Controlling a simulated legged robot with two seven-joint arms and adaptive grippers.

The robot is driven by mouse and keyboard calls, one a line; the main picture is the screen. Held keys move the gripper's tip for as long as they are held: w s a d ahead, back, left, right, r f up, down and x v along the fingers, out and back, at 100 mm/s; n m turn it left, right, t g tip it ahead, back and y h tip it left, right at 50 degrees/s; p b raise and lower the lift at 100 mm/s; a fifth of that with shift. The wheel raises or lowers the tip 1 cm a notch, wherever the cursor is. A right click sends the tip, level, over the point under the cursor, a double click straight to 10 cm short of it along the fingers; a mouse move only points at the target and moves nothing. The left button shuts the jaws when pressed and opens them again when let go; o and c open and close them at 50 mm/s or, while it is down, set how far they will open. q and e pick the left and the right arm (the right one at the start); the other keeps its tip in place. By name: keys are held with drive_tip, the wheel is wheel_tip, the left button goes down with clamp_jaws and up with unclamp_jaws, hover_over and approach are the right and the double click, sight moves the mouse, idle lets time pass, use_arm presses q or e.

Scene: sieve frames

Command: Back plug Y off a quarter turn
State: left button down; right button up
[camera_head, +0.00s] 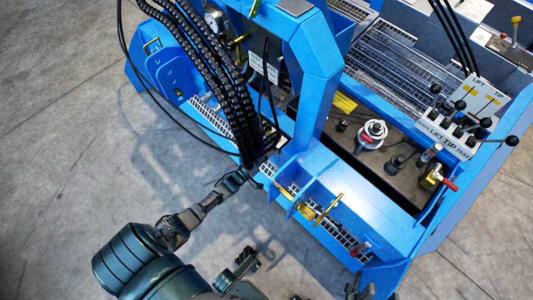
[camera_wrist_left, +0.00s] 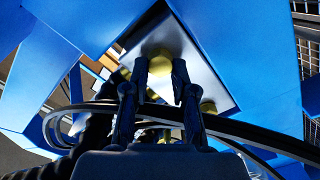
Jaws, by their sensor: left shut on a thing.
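My left gripper (camera_head: 246,172) reaches the near blue frame, beside the lower end of the black hose bundle. In the left wrist view its two dark fingers (camera_wrist_left: 160,92) are closed in on a brass plug (camera_wrist_left: 160,66) in front of a silver plate (camera_wrist_left: 180,45). A second brass fitting (camera_wrist_left: 208,106) shows beside the right finger. No letter is readable, so I cannot tell which is plug Y. In the head view the gripped plug is hidden.
A brass-coloured fitting (camera_head: 307,211) stands on the blue beam (camera_head: 388,220). Levers (camera_head: 466,125) sit at the right. The concrete floor (camera_head: 60,170) at left is clear.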

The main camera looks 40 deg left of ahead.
use_arm(q)
drive_tip(key=shift+w+a+r+n, duration=0.1)
drive_tip(key=shift+a+n, duration=0.25)
drive_tip(key=shift+n, duration=0.75)
drive_tip(key=c, duration=0.9)
unclamp_jaws()
drive_tip(key=shift+c, duration=0.2)
drive_tip(key=shift+f, duration=0.2)
drive_tip(key=s+a, duration=0.1)
drive_tip(key=s, duration=1.1)
